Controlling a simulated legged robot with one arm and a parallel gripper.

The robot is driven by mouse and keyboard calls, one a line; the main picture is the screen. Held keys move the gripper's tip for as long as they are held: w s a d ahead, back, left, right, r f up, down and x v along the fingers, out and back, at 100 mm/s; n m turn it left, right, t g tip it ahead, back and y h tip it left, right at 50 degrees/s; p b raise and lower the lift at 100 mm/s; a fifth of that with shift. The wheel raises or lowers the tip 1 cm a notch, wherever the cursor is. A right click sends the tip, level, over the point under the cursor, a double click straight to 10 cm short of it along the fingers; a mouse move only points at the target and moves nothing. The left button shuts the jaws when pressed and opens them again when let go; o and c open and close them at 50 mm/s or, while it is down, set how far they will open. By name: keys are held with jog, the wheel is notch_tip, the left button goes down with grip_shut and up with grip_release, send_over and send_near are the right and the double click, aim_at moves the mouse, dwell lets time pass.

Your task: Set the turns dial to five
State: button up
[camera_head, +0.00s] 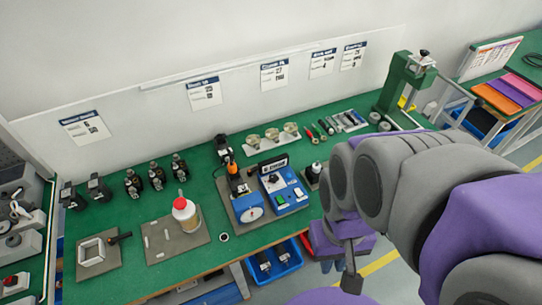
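A blue machine (282,191) stands on the green bench near its front edge. Its face carries a black knob (273,178), a green button (279,199) and a label plate behind. A round white-faced dial (250,213) sits at its front left. I cannot read the marks on either the knob or the dial, so I cannot tell which is the turns dial or its setting. My gripper (340,268) hangs in front of the bench edge, right of and nearer than the machine, touching nothing visible. Its fingers are small and partly merged with the wrist, so its opening is unclear.
Several black parts (156,175) stand farther left. A green press (407,82) stands at the back right. A blue bin (273,262) sits below the bench edge.

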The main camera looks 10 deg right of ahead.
jog(key=o, duration=0.6)
jog(key=shift+m, duration=0.8)
jog(key=w, duration=0.7)
jog(key=w+p, duration=0.1)
jog(key=w, duration=0.2)
jog(key=shift+w+a+r, duration=0.3)
jog(key=shift+w+r, duration=0.05)
jog(key=shift+r, duration=0.05)
jog(key=m+t+p, duration=0.2)
jog(key=m, duration=0.3)
send_over(274, 176)
notch_tip(274, 176, down, 12)
notch_tip(274, 176, down, 17)
jog(key=shift+b, duration=1)
jog(key=c, duration=0.8)
